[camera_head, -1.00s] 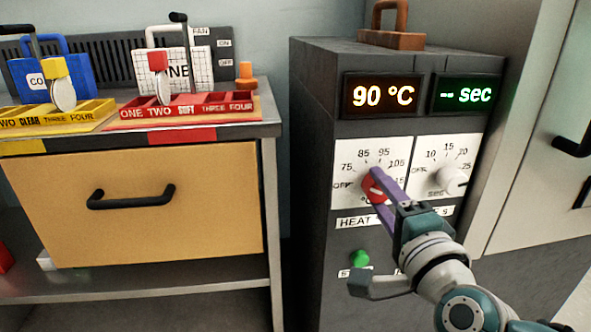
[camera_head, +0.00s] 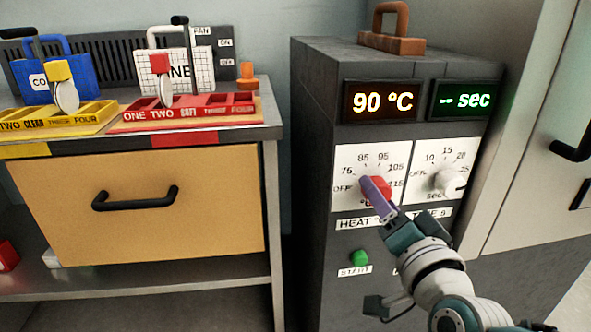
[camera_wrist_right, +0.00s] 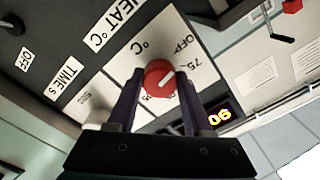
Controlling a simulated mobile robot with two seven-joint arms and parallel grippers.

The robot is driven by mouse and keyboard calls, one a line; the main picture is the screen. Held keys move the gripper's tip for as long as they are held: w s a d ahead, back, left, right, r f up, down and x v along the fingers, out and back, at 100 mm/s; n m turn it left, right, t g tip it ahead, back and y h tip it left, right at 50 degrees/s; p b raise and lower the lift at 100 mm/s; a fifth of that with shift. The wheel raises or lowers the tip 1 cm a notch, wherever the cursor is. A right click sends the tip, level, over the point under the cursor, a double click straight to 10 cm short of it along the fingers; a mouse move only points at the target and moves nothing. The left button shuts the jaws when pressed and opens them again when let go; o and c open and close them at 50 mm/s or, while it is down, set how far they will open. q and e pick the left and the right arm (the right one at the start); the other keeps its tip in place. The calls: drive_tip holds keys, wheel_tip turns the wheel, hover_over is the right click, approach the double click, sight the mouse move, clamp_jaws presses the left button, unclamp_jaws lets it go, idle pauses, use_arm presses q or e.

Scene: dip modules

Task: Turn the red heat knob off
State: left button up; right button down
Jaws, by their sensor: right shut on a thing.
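The red heat knob (camera_head: 381,187) sits on the white HEAT dial (camera_head: 346,160) of the dark cabinet, and it shows in the right wrist view (camera_wrist_right: 159,78). My right gripper (camera_head: 372,187) is shut on this knob, with one purple finger on each side in the right wrist view (camera_wrist_right: 158,88). In the head view, the near finger covers part of the knob. The knob's white mark is slanted; its exact setting is hard to tell. The orange display (camera_head: 383,100) above reads 90 °C. My left gripper is not in view.
The white time knob (camera_head: 447,182) is close on the right. A green start button (camera_head: 359,258) is below. A brown-handled block (camera_head: 392,43) stands on the cabinet. A bench with a yellow drawer (camera_head: 135,205) is at the left.

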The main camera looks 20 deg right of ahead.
idle(0.4)
drive_tip(key=shift+c, duration=1.5)
unclamp_jaws()
drive_tip(key=p+v, duration=0.2)
drive_tip(key=v, duration=0.8)
drive_tip(key=shift+d, duration=0.1)
